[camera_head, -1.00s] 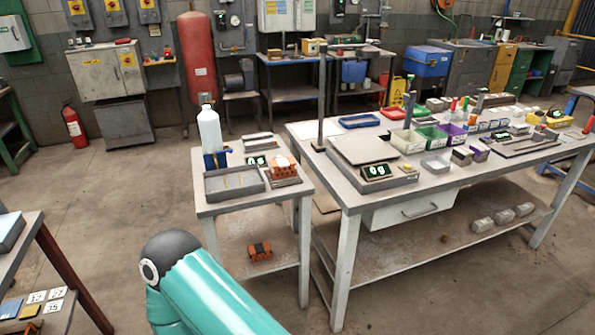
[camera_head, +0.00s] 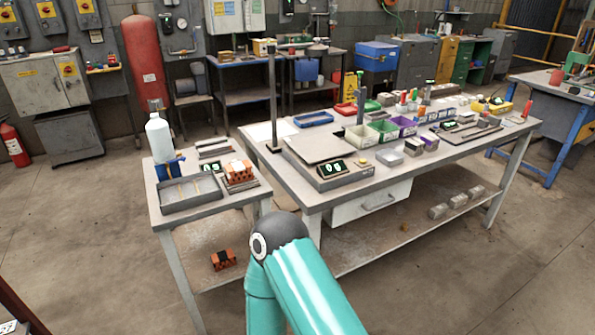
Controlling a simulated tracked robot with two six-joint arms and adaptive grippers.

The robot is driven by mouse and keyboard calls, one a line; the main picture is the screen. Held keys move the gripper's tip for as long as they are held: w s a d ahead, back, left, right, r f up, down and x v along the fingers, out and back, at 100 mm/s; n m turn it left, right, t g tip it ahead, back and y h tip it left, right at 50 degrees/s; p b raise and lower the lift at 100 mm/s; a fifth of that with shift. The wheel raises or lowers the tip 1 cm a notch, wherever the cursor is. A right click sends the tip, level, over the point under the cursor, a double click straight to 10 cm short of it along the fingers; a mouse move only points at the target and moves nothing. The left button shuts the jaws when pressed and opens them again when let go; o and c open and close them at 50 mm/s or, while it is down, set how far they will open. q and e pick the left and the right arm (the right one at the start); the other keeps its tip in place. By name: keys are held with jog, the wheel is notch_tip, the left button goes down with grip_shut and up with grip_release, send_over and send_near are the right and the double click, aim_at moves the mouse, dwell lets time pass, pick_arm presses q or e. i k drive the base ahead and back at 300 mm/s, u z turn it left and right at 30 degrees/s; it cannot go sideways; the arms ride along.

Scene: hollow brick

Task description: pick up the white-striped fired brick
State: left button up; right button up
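An orange-red brick (camera_head: 239,173) with a pale top sits on a small flat stand at the right end of the small side table (camera_head: 180,222). Its markings are too small to tell clearly. Another orange-red brick (camera_head: 223,260) with a dark band across it lies on the lower shelf of the same table. One of my teal arms shows at the bottom middle, in front of the tables. Neither of my grippers is in view.
The side table also bears a grey tray (camera_head: 190,208) and a white bottle (camera_head: 159,138). A large workbench (camera_head: 312,192) on the right carries a scale plate, coloured bins and an upright post (camera_head: 272,95). Bare floor lies left of the side table.

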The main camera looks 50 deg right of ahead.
aim_at(238, 172)
jog(key=z, duration=0.5)
jog(key=i, duration=1.05)
jog(key=z, duration=0.05)
